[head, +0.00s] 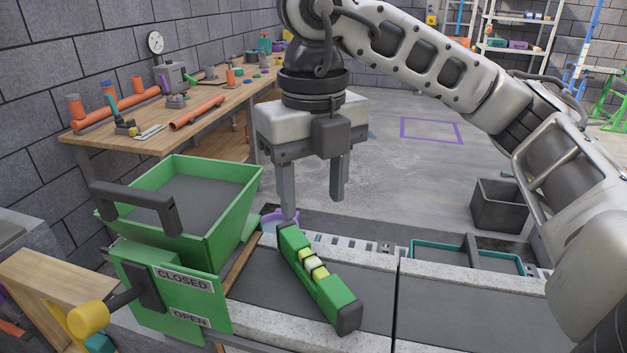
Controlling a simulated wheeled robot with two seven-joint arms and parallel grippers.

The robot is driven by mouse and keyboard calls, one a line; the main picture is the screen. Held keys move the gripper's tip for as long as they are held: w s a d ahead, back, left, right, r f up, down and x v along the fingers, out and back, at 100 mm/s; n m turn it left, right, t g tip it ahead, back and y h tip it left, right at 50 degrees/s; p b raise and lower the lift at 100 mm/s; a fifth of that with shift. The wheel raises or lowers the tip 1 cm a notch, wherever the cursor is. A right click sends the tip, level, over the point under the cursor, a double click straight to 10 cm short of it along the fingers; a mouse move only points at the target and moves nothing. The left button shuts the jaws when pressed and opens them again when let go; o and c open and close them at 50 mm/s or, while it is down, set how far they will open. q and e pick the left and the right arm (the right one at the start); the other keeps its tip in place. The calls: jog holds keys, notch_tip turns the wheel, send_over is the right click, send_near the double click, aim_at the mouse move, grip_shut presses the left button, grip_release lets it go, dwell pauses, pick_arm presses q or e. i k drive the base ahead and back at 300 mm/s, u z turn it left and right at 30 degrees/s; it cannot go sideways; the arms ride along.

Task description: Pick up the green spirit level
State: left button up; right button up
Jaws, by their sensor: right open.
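The green spirit level (326,287) lies on a dark grey surface in the lower middle of the head view. It has black end caps and pale yellow vials in its middle, and it slants from upper left to lower right. My right gripper (313,207) points down above the far end of the level. Its two fingers are apart with nothing between them. The left fingertip is close to the level's far end; I cannot tell whether it touches. My left gripper is not in view.
A green hopper (245,205) with CLOSED and OPEN labels stands just left of the level. A teal-rimmed tray (440,262) and a dark bin (500,205) are to the right. A wooden workbench (150,142) with tools runs along the left wall. Open floor lies behind.

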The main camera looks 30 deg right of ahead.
aim_at(337, 302)
jog(key=k, duration=1)
